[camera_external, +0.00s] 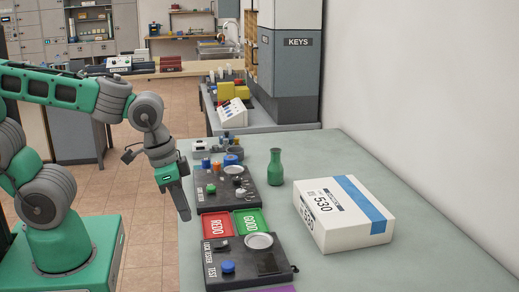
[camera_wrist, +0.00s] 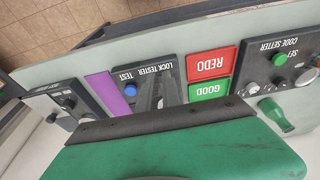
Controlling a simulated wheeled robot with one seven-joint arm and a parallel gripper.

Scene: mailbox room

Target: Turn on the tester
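The lock tester (camera_external: 262,265) is a dark slanted panel near the front of the grey-green table, with a blue button (camera_external: 228,267) beside the word TEST and a round silver dish (camera_external: 259,240). In the wrist view the lock tester (camera_wrist: 176,72) appears upside down, with its blue button (camera_wrist: 130,90) clear of cover. My gripper (camera_external: 186,217) points down at the table's left edge, up and left of the tester in the external view, and looks apart from the button. Its grey finger parts cover some of the tester in the wrist view; their gap is unclear.
A red REDO tray (camera_external: 218,226) and green GOOD tray (camera_external: 250,222) lie behind the tester. The code setter panel (camera_external: 232,200), a green bottle (camera_external: 276,166) and a white box (camera_external: 343,215) stand farther back or right. A purple pad (camera_wrist: 105,92) adjoins the tester.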

